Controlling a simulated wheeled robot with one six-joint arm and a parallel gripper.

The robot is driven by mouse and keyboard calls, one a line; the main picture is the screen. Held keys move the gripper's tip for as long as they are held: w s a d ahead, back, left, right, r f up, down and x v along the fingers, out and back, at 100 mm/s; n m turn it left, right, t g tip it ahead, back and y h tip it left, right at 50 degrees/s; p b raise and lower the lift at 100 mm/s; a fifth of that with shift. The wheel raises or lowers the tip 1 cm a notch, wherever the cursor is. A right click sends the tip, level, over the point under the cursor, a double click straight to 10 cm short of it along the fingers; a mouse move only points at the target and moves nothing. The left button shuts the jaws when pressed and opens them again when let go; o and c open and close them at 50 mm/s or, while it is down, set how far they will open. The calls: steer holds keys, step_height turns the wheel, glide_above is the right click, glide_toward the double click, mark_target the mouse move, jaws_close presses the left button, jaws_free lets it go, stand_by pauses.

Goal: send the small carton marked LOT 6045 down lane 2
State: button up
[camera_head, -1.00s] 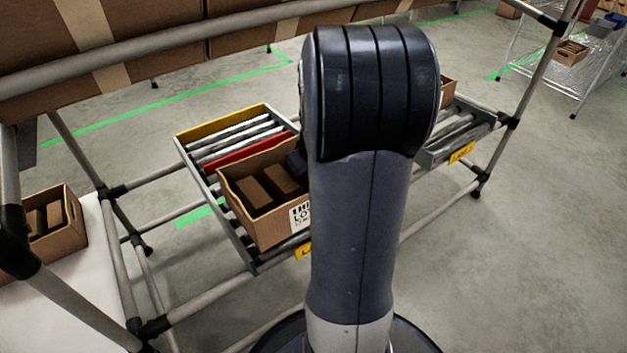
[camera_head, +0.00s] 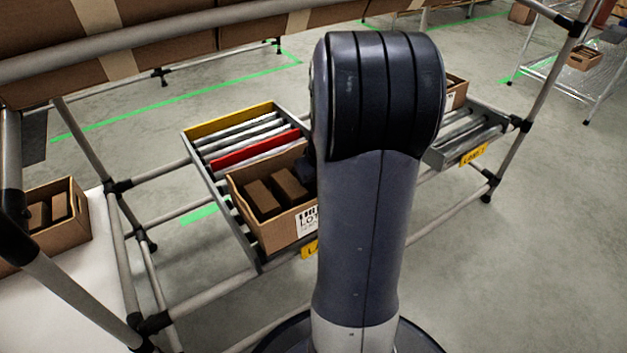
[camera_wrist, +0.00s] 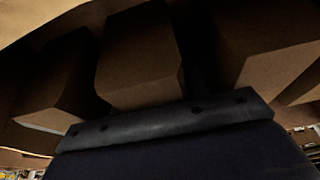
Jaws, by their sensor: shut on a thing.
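A small open brown carton (camera_head: 268,228) sits on the left roller lane (camera_head: 222,205), with brown blocks (camera_head: 262,197) inside. Its white label (camera_head: 307,222) starts with "LO"; the rest is hidden behind my arm, so the lot number cannot be read. The lane's yellow sign (camera_head: 310,250) is also mostly covered. My gripper (camera_wrist: 175,118) is at the carton in the wrist view, shut on it, with several brown blocks (camera_wrist: 140,60) close beyond. In the head view my arm hides most of the gripper.
A right roller lane (camera_head: 465,135) has a yellow sign (camera_head: 474,155) and another carton (camera_head: 456,92) at its far part. A carton with blocks (camera_head: 52,220) stands on a white surface (camera_head: 60,300) at left. Large cartons (camera_head: 160,40) and a grey rail cross the top.

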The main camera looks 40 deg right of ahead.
steer(key=shift+f, duration=0.2)
stand_by(0.4)
stand_by(0.3)
steer(key=o, duration=0.5)
steer(key=shift+c, duration=0.8)
step_height(320, 180, up, 6)
steer(key=p, duration=0.5)
steer(key=shift+r, duration=0.1)
steer(key=o, duration=0.9)
steer(key=shift+c, duration=0.2)
steer(key=p+v, duration=0.4)
steer(key=v, duration=0.6)
steer(key=shift+s+r, duration=0.2)
steer(key=shift+r, duration=0.1)
